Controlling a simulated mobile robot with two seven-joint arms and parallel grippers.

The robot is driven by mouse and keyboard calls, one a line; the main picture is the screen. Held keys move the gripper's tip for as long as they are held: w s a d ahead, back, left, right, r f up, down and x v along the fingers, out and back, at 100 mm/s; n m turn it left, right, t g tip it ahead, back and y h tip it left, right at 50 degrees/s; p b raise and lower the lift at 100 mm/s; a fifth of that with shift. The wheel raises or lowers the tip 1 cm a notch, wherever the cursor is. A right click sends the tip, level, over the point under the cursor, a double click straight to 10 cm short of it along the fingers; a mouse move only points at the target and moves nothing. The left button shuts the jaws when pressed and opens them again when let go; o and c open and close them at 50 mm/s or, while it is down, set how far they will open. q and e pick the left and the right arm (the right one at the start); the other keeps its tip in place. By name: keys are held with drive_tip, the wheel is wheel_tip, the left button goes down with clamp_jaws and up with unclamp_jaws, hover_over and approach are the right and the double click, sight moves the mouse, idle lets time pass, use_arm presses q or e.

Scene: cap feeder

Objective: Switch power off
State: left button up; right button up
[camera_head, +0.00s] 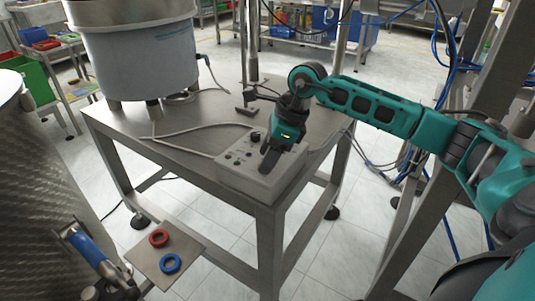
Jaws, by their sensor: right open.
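A grey control box (245,180) with small dark knobs or switches on its sloped top sits at the front corner of the metal table. My right arm comes in from the right. My right gripper (270,160) points down over the right part of the box's panel and is open. Its dark fingers hide part of the panel, and I cannot tell whether they touch it. The position of the power switch is too small to make out. My left gripper is not in view.
A large metal feeder bowl (135,50) stands on the table (185,128) at the back left, with a cable running to the box. A metal post rises behind. A steel frame stands at right.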

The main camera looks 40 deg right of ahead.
drive_tip(key=p+v, duration=0.1)
drive_tip(key=v, duration=1.1)
drive_tip(key=shift+r+p, duration=0.3)
drive_tip(key=shift+p, duration=0.1)
